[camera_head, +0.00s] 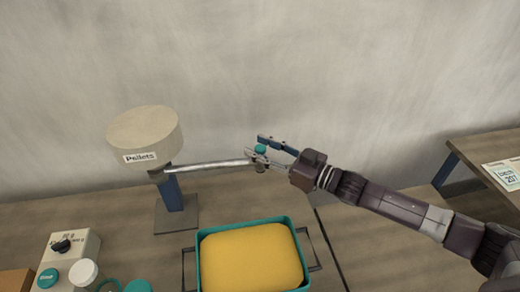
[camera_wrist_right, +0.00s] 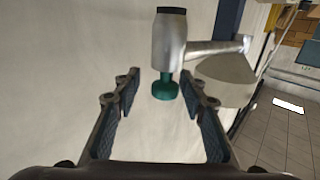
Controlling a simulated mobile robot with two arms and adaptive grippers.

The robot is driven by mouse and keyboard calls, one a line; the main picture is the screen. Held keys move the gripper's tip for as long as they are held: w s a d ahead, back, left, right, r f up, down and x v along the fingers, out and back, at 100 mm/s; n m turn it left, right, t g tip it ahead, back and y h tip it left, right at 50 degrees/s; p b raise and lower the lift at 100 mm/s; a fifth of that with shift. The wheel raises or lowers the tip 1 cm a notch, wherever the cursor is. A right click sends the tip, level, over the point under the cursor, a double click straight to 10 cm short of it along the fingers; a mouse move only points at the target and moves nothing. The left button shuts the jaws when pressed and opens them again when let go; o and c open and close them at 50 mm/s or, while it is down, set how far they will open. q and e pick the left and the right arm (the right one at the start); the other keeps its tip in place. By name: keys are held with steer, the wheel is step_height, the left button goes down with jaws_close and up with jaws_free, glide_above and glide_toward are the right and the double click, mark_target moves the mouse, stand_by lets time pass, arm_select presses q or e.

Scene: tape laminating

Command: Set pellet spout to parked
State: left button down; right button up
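The pellet spout (camera_head: 210,166) is a grey metal tube that reaches right from under the beige drum labelled Pellets (camera_head: 145,130). A teal knob (camera_head: 260,149) sits at its free end, and the tube's end (camera_wrist_right: 168,42) also shows in the right wrist view. My right gripper (camera_head: 262,148) is at this end, coming from the right. In the right wrist view its fingers are apart, with the teal knob (camera_wrist_right: 164,88) between them and a visible gap on both sides. My left gripper is out of view.
A blue post (camera_head: 173,192) on a flat base carries the drum. Below the spout stands a teal tray (camera_head: 199,262) with a yellow mound. A dial box (camera_head: 72,250) and round lids are at lower left. Another table (camera_head: 480,148) with a label card is at right.

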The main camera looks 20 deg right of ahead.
steer(key=shift+s, duration=0.15)
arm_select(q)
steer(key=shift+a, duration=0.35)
arm_select(e)
steer(key=v, duration=1.1)
steer(key=shift+s+d, duration=0.25)
steer(key=shift+d, duration=0.1)
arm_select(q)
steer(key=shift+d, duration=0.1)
arm_select(e)
steer(key=shift+f, duration=0.1)
